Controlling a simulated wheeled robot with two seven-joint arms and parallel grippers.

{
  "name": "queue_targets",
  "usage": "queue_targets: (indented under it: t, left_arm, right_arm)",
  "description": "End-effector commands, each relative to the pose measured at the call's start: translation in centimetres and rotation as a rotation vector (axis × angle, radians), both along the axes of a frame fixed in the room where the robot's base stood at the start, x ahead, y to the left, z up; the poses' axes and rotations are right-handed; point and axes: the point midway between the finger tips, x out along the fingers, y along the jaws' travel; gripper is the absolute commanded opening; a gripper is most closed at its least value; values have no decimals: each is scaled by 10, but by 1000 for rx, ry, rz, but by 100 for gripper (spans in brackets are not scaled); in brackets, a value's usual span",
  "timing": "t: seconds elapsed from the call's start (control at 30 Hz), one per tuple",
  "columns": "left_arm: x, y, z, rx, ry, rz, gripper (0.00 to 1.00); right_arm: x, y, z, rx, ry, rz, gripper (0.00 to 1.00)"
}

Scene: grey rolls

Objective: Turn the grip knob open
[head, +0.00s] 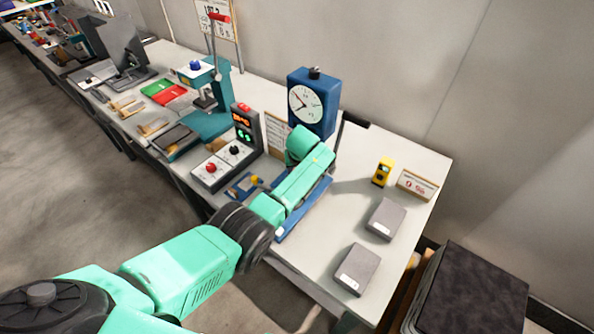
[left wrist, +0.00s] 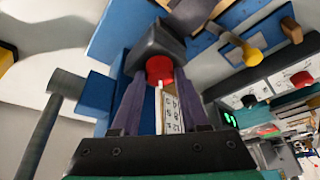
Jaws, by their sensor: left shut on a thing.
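The grip knob (left wrist: 159,68) shows in the left wrist view as a red round piece on a dark block, between the tips of my left gripper (left wrist: 160,75). The two purple-grey fingers are closed on it from both sides. In the head view my left arm reaches over the blue fixture on the table, and its links hide the knob and fingers there. A blue box with a white dial (head: 305,103) stands just behind the arm. My right gripper is in neither view.
A control box (head: 222,162) with red and black knobs and a display post (head: 245,130) stand left of the arm. To the right are two grey boxes (head: 386,219) (head: 357,270), a yellow device (head: 383,171) and a small sign (head: 416,184). Table space between them is clear.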

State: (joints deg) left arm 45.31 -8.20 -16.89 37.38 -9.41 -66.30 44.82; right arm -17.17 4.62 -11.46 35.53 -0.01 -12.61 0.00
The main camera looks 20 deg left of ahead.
Motion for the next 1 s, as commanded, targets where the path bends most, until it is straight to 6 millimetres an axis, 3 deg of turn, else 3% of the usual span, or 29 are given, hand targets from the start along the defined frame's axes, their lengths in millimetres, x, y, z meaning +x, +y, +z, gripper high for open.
queue_targets:
  t: [0.4, 0.43, 0.5, 0.83, 1.0]
  left_arm:
    - [1, 0, 1, -1, -2, 10, 0]
    - [1, 0, 1, -1, -2, 10, 48]
    - [1, 0, 1, -1, -2, 9, 74]
    - [0, 0, 1, 0, 0, 9, 74]
    - [-4, -3, 15, -1, -1, 6, 74]
  right_arm:
    - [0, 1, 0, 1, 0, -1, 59]
    - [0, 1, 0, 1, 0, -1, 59]
    - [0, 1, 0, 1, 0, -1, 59]
    - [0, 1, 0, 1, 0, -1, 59]
    - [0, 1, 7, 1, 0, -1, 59]
